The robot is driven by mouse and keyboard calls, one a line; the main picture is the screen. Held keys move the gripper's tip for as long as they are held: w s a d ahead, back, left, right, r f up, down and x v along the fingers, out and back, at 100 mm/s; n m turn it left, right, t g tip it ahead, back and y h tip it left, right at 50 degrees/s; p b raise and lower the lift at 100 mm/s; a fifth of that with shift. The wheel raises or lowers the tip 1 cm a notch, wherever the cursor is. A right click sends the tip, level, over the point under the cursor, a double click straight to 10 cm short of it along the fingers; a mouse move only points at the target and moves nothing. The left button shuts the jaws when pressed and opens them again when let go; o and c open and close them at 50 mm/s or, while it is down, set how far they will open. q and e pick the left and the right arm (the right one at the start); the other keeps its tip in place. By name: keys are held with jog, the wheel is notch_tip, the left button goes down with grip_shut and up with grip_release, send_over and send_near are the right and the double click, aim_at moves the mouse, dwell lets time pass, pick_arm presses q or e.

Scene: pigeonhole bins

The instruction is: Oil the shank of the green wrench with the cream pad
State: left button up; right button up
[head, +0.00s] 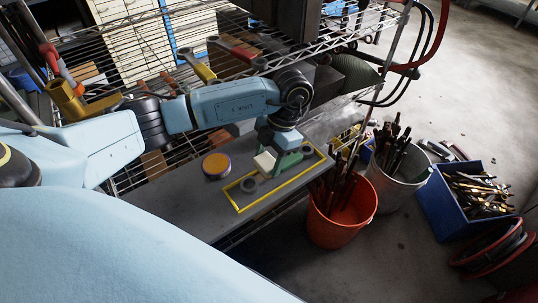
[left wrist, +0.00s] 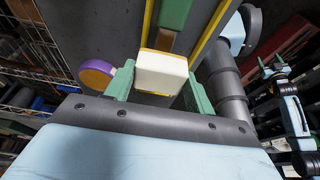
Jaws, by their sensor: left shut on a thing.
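My left gripper (head: 273,158) is shut on the cream pad (head: 264,161). In the left wrist view the cream pad (left wrist: 161,72) sits between the two green fingers of the left gripper (left wrist: 158,85), with a yellowish lower edge. The green wrench (head: 288,163) lies inside a yellow outline on the grey board, with grey ends showing on either side of the gripper. In the left wrist view the green wrench (left wrist: 174,14) runs towards the pad, with a brownish stretch beside it. I cannot tell whether the pad touches the shank.
A round purple and orange tin (head: 216,165) stands on the grey board (head: 170,208) left of the outline. Yellow (head: 199,69) and red (head: 238,52) wrenches lie on the wire rack behind. An orange bucket (head: 342,222), a pale bucket (head: 398,185) and a blue crate (head: 440,207) stand to the right.

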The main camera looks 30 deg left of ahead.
pick_arm(q)
jog(key=shift+f, duration=0.6)
jog(key=shift+f+b, duration=0.35)
jog(key=shift+b, duration=0.15)
jog(key=shift+s, duration=0.1)
dwell(0.3)
jog(key=shift+s+a+p, duration=0.2)
jog(key=shift+s+p, duration=0.2)
jog(key=shift+w+d+b, duration=0.15)
jog(key=shift+w+b, duration=0.2)
jog(key=shift+w+d+b, duration=0.3)
jog(key=shift+w+b, duration=0.2)
jog(key=shift+w, duration=0.2)
jog(key=shift+s, duration=0.1)
